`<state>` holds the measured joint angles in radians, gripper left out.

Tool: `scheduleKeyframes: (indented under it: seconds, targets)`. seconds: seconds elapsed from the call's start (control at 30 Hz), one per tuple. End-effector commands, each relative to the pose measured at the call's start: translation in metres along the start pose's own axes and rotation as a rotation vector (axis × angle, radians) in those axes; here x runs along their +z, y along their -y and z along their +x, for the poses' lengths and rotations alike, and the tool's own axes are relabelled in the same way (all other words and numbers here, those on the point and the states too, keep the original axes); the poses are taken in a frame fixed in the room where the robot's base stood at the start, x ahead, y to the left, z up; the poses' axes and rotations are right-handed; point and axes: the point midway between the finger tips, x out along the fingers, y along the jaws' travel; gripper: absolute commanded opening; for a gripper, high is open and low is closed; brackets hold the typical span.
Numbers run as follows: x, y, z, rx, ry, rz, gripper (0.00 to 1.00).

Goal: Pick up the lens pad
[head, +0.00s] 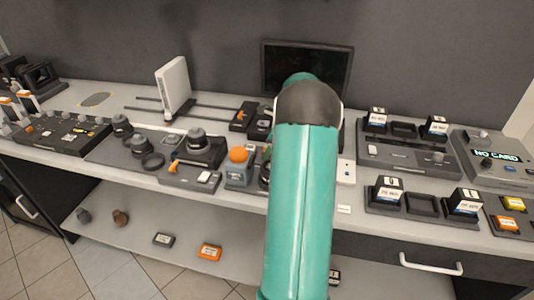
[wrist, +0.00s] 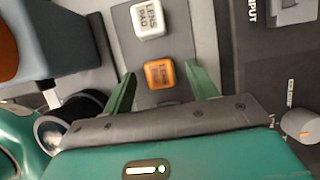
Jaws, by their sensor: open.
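The lens pad (wrist: 149,19) is a small white block with dark lettering, at the top of the wrist view on a grey strip. My gripper (wrist: 162,84) is open, its two green fingers spread apart. The lens pad lies beyond the fingertips, a little left of the middle between them, and is not touched. A small orange block (wrist: 159,73) sits nearer, in line with the gap between the fingers. I cannot read its label. In the head view my arm covers the gripper, and I cannot make out the lens pad there.
A grey-blue body with an orange top (wrist: 36,45) stands close left of the gripper. A dark round lens-like part (wrist: 65,127) is at lower left. A panel marked INPUT (wrist: 290,10) and a knob (wrist: 299,126) are at right. In the head view, a monitor (head: 306,68) stands behind the crowded counter.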

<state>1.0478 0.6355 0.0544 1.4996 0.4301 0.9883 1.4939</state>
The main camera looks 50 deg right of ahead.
Motion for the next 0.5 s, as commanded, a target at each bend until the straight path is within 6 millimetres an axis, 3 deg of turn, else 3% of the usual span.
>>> scheduleKeyframes:
  seconds: [0.27, 0.5]
  targets:
    - [0.0002, 0.0004, 0.0055, -0.002, 0.000, 0.000, 0.58]
    - [0.0001, 0.0003, 0.0053, -0.002, 0.000, 0.000, 0.15]
